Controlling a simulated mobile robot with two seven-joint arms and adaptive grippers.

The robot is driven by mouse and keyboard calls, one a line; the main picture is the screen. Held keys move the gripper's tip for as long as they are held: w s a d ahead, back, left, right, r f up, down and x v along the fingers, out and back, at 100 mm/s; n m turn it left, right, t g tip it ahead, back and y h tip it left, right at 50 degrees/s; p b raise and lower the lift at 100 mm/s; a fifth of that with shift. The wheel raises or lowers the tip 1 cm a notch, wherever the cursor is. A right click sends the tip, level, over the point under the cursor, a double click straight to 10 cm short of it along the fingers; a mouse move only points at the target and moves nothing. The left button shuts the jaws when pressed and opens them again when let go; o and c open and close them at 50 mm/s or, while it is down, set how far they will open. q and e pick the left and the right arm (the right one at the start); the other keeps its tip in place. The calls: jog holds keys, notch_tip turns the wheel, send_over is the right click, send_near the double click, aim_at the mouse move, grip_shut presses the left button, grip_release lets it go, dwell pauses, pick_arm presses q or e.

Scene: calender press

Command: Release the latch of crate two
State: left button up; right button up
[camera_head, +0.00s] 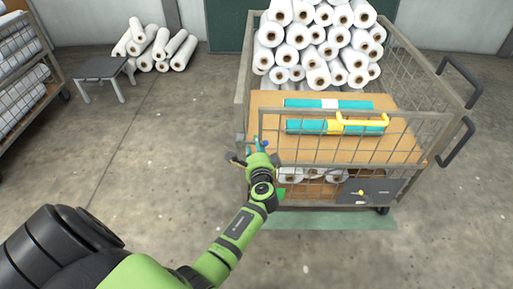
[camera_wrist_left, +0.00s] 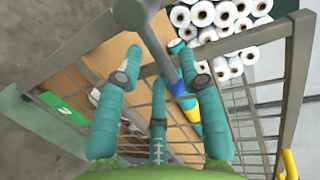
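The wire-mesh crate (camera_head: 408,150) has a green label near its lower left front corner; the wrist view shows this label (camera_wrist_left: 62,108) with a white 2. A grey lever (camera_wrist_left: 163,48) with a dark blue tip (camera_wrist_left: 189,102) runs from a round pivot at the crate's corner; I take it for the latch. The blue tip (camera_head: 264,143) also shows in the head view. My left gripper (camera_wrist_left: 160,85) has teal fingers spread on both sides of the lever. It is open; contact cannot be told. My right gripper is not in view.
White rolls (camera_head: 320,40) fill the crate's back. Teal rolls (camera_head: 300,103) lie on the brown board (camera_head: 375,150). A yellow handle (camera_head: 362,120) sits on the front gate. A grey stool (camera_head: 100,68) stands far left.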

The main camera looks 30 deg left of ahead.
pick_arm(q)
jog(key=shift+s+d, duration=0.1)
jog(key=v, duration=1.1)
jog(key=shift+s+d, duration=0.2)
jog(key=shift+s, duration=0.2)
